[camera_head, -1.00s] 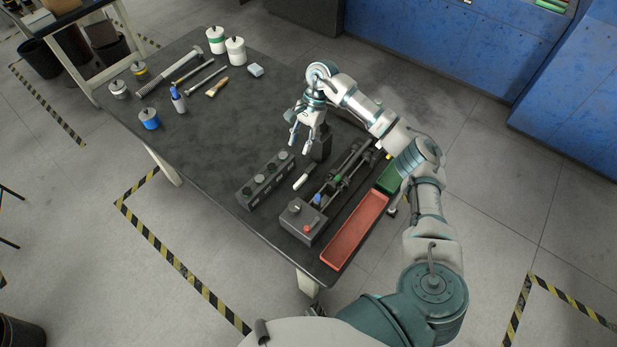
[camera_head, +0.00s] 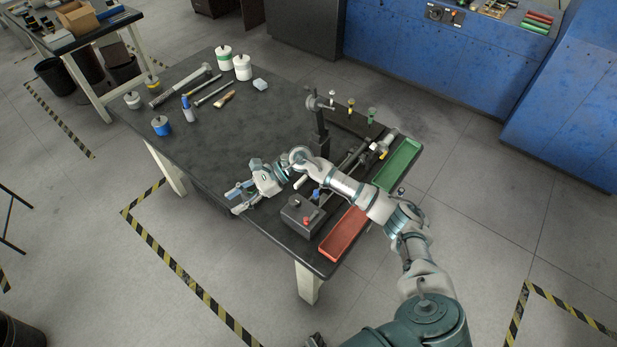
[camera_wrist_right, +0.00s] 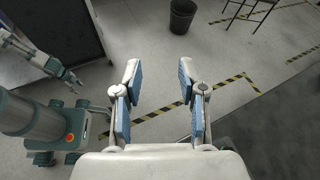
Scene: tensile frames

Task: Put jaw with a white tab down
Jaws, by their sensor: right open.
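In the head view, a small upright piece with a pale, whitish top (camera_head: 332,97) stands on a dark rack behind the black post. It may be the jaw with the white tab, but it is too small to be sure. My right gripper (camera_head: 236,199) is open over the table's near-left side, away from that piece. Its two blue-padded fingers are wide apart with nothing between them in the wrist view (camera_wrist_right: 158,95). My left gripper (camera_wrist_right: 73,82) appears small at the left of the wrist view; its finger state is unclear.
A black post (camera_head: 319,130), grey control box (camera_head: 298,214), red tray (camera_head: 342,236) and green tray (camera_head: 400,160) crowd the right side. The table's middle (camera_head: 240,135) is clear.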

